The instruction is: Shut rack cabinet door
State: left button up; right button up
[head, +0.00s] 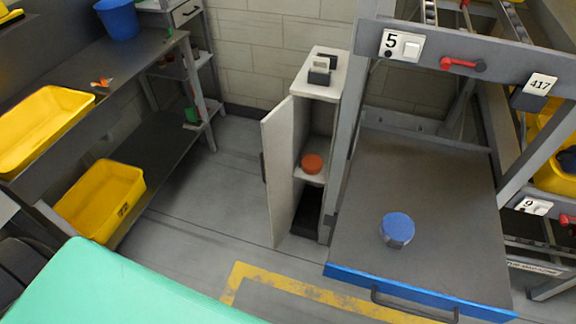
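The rack cabinet (327,85) is a narrow, pale upright cabinet standing against the left side of the grey rack. Its door (279,172) stands open, swung out toward the left and front, with a dark handle (263,167) on its outer face. Inside, an orange round object (312,164) sits on a shelf, and the bottom compartment below looks dark. Small grey and dark items (320,72) lie on the cabinet top. Neither of my grippers is in view.
A grey drawer or platform (350,235) with a blue front edge holds a blue-lidded round container (397,229), right of the cabinet. A workbench with yellow bins (103,197) stands left. Floor (205,210) between bench and door is clear. Yellow tape (285,286) marks the floor.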

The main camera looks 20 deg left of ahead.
aim_at(276, 127)
jog(key=i+j+z, duration=0.15)
jog(key=j+z, duration=0.3)
jog(key=j, duration=1.1)
jog(key=k+j+z, duration=0.1)
jog(key=j+z, duration=0.35)
jog(key=j, duration=1.05)
